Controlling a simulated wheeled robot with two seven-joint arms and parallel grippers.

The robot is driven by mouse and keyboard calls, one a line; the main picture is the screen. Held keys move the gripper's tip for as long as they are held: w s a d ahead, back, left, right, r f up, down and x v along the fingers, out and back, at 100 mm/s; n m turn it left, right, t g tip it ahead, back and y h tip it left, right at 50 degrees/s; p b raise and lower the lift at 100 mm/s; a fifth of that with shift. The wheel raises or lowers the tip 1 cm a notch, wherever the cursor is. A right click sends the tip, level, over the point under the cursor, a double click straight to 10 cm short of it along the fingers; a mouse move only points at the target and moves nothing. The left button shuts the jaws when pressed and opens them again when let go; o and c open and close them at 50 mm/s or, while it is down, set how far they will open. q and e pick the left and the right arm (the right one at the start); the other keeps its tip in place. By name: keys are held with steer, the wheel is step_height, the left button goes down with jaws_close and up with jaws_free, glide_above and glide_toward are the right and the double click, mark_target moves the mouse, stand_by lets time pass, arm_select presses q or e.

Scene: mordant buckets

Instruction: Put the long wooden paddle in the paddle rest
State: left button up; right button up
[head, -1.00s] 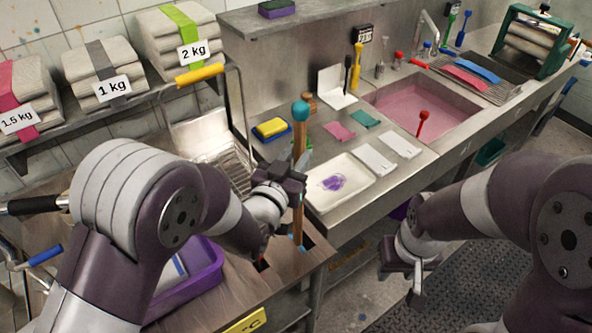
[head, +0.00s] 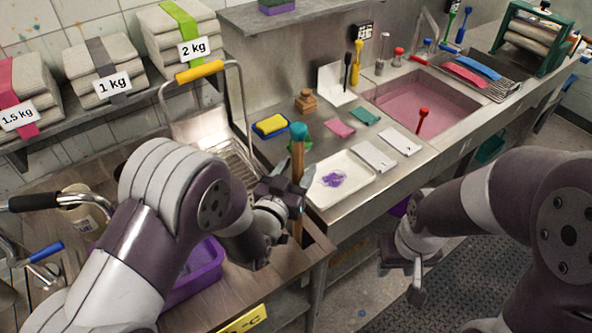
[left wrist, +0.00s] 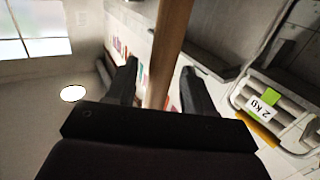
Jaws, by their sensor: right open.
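The long wooden paddle (head: 298,152), with a teal tip, stands upright near the right end of the wooden counter. Its lower end is hidden behind my left gripper and the counter, so I cannot tell how it sits in a rest; the paddle rest is not clearly visible. My left gripper (head: 297,186) is around the shaft with its fingers spread. In the left wrist view, the shaft (left wrist: 168,55) passes between the fingers with gaps on both sides. My right gripper (head: 403,277) is open and empty, low over the floor, away from the paddle.
A purple tub (head: 203,268) stands on the wooden counter (head: 235,295) behind my left arm. A white tray (head: 318,195) lies just right of the paddle on the steel counter. A wire rack with a yellow handle (head: 200,72) is behind. The pink sink (head: 450,95) is further right.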

arm_select(q)
steer(key=shift+s+r, duration=0.1)
steer(key=shift+r, duration=0.1)
steer(key=b+v, duration=0.2)
steer(key=v, duration=1)
steer(key=w+a+f+n+g+y, duration=0.2)
steer(key=a+f+g+y, duration=0.2)
steer(key=a+f+g, duration=0.2)
steer(key=s+a+f+n+g+y, duration=0.1)
steer(key=s+a+n+g+y, duration=0.1)
steer(key=s+a+g, duration=0.5)
steer(key=s+g, duration=0.1)
steer(key=s, duration=0.2)
steer(key=shift+s+f+g+y, duration=0.15)
steer(key=shift+f+g+y, duration=0.2)
steer(key=shift+g+y, duration=0.05)
